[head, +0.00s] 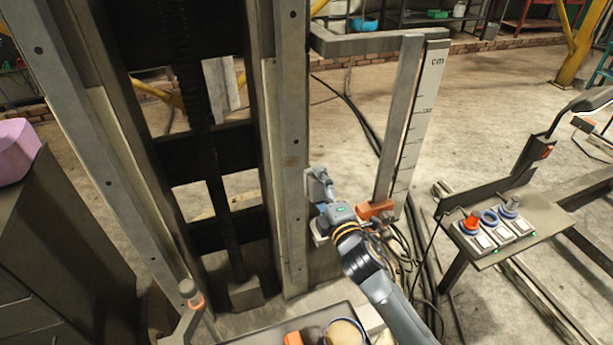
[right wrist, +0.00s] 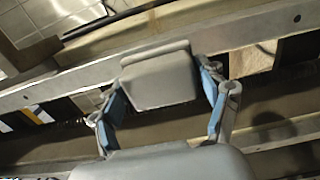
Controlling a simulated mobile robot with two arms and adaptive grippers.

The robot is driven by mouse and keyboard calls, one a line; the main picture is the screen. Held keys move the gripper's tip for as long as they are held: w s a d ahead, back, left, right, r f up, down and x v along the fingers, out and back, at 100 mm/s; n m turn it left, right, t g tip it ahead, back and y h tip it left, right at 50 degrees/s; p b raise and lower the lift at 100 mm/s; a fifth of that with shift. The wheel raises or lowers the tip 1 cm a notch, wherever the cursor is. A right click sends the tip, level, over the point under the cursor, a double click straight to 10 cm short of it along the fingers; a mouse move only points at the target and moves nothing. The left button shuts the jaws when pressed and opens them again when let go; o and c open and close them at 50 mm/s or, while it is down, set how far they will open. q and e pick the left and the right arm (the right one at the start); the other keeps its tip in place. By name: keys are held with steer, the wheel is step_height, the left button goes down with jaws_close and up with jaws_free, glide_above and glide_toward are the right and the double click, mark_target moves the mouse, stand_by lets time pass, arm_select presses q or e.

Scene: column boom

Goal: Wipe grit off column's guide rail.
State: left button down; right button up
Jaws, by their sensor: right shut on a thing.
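The column's guide rail (head: 292,150) is a long upright grey metal strip with bolt holes, on the column's right side. In the right wrist view the rail (right wrist: 52,88) runs slantwise behind the gripper. My right gripper (head: 322,198) is beside the rail's lower part. In the right wrist view its blue-padded fingers (right wrist: 163,95) are shut on a grey block (right wrist: 160,78) with a thin lip along its far edge. The lip lies close in front of the rail; I cannot tell whether it touches. No grit can be made out. My left gripper is not in view.
A measuring scale (head: 422,115) with an orange slider (head: 375,209) stands right of the gripper. Cables lie on the floor beside it. A control box (head: 494,235) with knobs is at right. A tray (head: 285,334) with an orange item is at the bottom.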

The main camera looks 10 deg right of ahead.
steer(key=w+d+f+b, duration=0.1)
steer(key=w+f+b, duration=0.1)
steer(key=w, duration=0.5)
steer(key=shift+d+b, duration=0.35)
steer(key=shift+b, duration=0.05)
steer(key=shift+w+a+f+b, duration=0.15)
steer(key=shift+w+b, duration=0.35)
steer(key=shift+w, duration=0.45)
stand_by(0.5)
